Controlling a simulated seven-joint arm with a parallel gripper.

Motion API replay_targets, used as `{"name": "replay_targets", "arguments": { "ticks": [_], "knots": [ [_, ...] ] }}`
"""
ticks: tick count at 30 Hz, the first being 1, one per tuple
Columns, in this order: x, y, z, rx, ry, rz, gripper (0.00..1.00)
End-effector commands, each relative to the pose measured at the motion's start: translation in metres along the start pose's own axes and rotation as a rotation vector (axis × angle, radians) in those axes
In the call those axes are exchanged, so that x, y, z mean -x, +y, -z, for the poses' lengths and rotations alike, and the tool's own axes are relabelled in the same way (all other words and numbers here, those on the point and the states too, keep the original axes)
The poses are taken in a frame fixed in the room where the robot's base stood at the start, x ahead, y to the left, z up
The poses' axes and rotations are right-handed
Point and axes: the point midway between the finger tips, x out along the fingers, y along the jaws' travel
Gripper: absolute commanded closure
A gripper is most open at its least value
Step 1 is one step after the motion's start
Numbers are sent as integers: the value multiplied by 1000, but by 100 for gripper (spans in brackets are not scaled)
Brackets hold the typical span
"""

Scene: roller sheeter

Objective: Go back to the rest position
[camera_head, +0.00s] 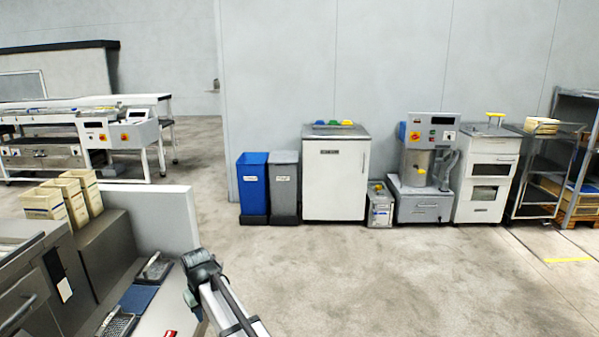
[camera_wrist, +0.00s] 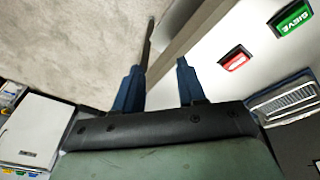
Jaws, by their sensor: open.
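My gripper (camera_wrist: 160,64) shows in the wrist view, with its two dark blue fingers apart and nothing between them. Beyond the fingers are the edge of a white worktop and the concrete floor. In the head view my arm (camera_head: 229,308) reaches in from the bottom, beside the worktop at lower left. The fingers cannot be made out there.
A red label (camera_wrist: 234,58) and a green "SIEVE" label (camera_wrist: 291,19) lie on the worktop, near a slotted metal tool (camera_wrist: 288,101). A blue bin (camera_head: 253,185) and white cabinet (camera_head: 336,178) line the wall. The central floor is clear.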

Motion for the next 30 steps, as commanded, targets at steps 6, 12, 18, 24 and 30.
{"name": "replay_targets", "arguments": {
  "ticks": [6, 12, 18, 24, 30],
  "knots": [
    [-53, 83, -84, -155, -50, -8, 60],
    [-91, 142, -162, -293, -89, -13, 60],
    [-120, 186, -246, -434, -127, -13, 60],
    [-141, 214, -330, -571, -162, -11, 60],
    [-153, 226, -390, -673, -186, -9, 60]
  ]
}}
